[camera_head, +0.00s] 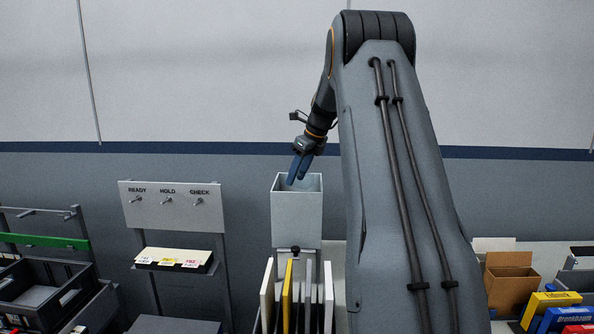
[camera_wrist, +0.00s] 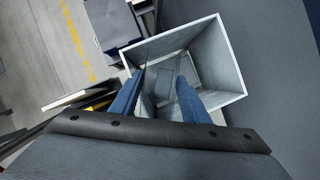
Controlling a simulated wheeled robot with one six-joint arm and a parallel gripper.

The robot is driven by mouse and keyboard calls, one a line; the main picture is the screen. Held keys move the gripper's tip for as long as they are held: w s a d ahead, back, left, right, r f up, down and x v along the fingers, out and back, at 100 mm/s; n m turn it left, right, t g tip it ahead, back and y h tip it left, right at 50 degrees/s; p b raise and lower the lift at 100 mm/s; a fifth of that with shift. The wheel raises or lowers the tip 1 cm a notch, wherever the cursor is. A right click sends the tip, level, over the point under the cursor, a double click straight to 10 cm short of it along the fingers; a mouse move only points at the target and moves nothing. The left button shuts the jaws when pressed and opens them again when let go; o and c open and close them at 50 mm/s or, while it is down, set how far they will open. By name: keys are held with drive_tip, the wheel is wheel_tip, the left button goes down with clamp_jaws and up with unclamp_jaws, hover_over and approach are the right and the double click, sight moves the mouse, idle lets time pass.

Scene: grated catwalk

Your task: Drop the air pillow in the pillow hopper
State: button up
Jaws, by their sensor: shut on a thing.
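The pillow hopper (camera_head: 297,217) is a tall, pale grey open-topped box at the middle of the head view. Its square mouth and inner walls (camera_wrist: 222,62) show in the wrist view. My gripper (camera_head: 298,178) points down at the hopper's mouth, its blue fingertips at or just inside the rim. In the wrist view the two blue fingers (camera_wrist: 160,92) stand apart, shut on a faint, see-through shape, which I take as the air pillow (camera_wrist: 164,84). Its outline is hard to tell from the hopper's inside. In the head view the pillow cannot be made out.
Upright white and yellow panels (camera_head: 287,296) stand in front of the hopper. A READY/HOLD/CHECK hook board (camera_head: 172,207) and a dark crate (camera_head: 45,290) are at left. A cardboard box (camera_head: 510,281) and coloured boxes (camera_head: 550,305) are at right.

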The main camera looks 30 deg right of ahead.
idle(0.4)
drive_tip(key=o, duration=1.6)
drive_tip(key=shift+o, duration=0.2)
drive_tip(key=shift+r, duration=0.1)
drive_tip(key=shift+r, duration=1.9)
